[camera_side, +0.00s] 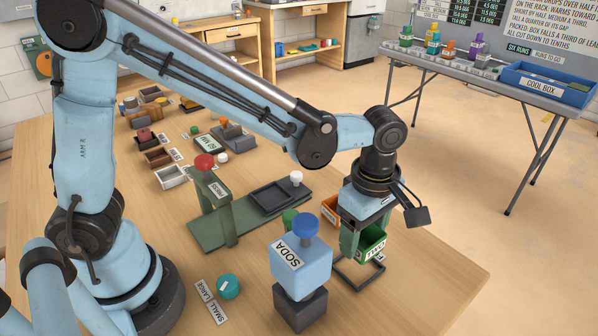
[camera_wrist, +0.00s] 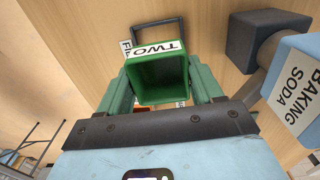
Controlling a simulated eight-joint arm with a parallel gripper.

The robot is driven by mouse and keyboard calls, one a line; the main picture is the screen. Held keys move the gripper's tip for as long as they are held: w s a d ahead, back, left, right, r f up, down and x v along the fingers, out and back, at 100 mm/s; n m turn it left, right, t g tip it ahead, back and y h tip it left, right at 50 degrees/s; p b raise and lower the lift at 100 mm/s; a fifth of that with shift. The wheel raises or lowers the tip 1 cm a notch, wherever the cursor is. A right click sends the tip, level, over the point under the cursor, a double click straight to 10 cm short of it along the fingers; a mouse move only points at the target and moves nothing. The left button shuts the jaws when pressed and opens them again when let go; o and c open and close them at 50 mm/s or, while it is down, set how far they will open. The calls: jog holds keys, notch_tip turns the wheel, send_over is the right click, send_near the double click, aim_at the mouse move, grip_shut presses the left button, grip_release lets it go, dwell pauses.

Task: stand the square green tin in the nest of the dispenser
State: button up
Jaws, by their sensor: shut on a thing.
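The square green tin (camera_side: 373,240), labelled TWO, is held in my gripper (camera_side: 365,232). In the wrist view the tin (camera_wrist: 160,78) shows its open square mouth, with a green finger at each side of it. A black square frame (camera_side: 357,288), which looks like the nest, lies on the table under the tin in the side view; it also shows beyond the tin in the wrist view (camera_wrist: 168,22). I cannot tell whether the tin touches it. The blue soda dispenser (camera_side: 302,266) with a blue knob stands on a dark base just left of the frame.
An orange tin (camera_side: 329,206) stands behind my gripper, partly hidden. A green press stand (camera_side: 222,205) with a red knob and a dark tray (camera_side: 280,194) are farther left. A teal round lid (camera_side: 228,286) lies at the front. The table's right side is clear.

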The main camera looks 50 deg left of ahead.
aim_at(357, 268)
jog(key=shift+f, duration=2.8)
jog(key=shift+f, duration=0.1)
jog(key=o, duration=1.1)
jog(key=shift+o, duration=0.2)
notch_tip(357, 268, up, 12)
jog(key=shift+a+r, duration=0.1)
jog(key=s+a+m+t, duration=0.3)
jog(key=a+m, duration=0.5)
jog(key=m, duration=0.1)
jog(key=s+a+m+t, duration=0.3)
jog(key=a+m+t, duration=0.1)
jog(key=a+m, duration=0.4)
jog(key=shift+a+r+m, duration=0.4)
jog(key=shift+m, duration=0.1)
